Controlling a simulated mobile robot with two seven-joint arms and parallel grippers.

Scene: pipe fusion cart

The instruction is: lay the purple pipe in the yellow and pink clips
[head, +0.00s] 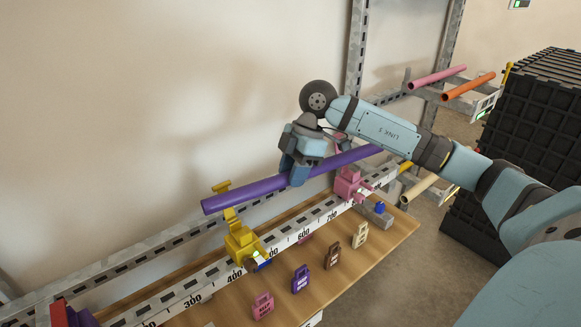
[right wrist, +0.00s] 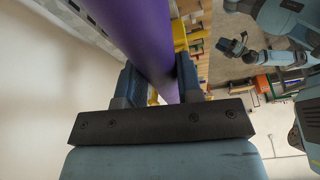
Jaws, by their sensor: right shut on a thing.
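The purple pipe (head: 250,189) is held level above the rail in the head view. My right gripper (head: 296,172) is shut around its middle; the pipe (right wrist: 140,30) also runs between the fingers in the right wrist view. The yellow clip (head: 241,244) sits on the rail below the pipe's left part, its upright arm partly covered by the pipe. The pink clip (head: 348,184) sits farther right on the rail, below the pipe's right part. The pipe looks apart from both clip seats. My left gripper (right wrist: 234,46) shows small in the right wrist view; its jaw state is unclear.
The rail (head: 205,283) carries printed numbers. Several coloured padlock-shaped tags, including a purple one (head: 300,279), rest on the wooden shelf (head: 390,239). Pink (head: 437,77) and orange (head: 468,86) pipes lie on a rack at back right. A black crate stack (head: 520,150) stands right.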

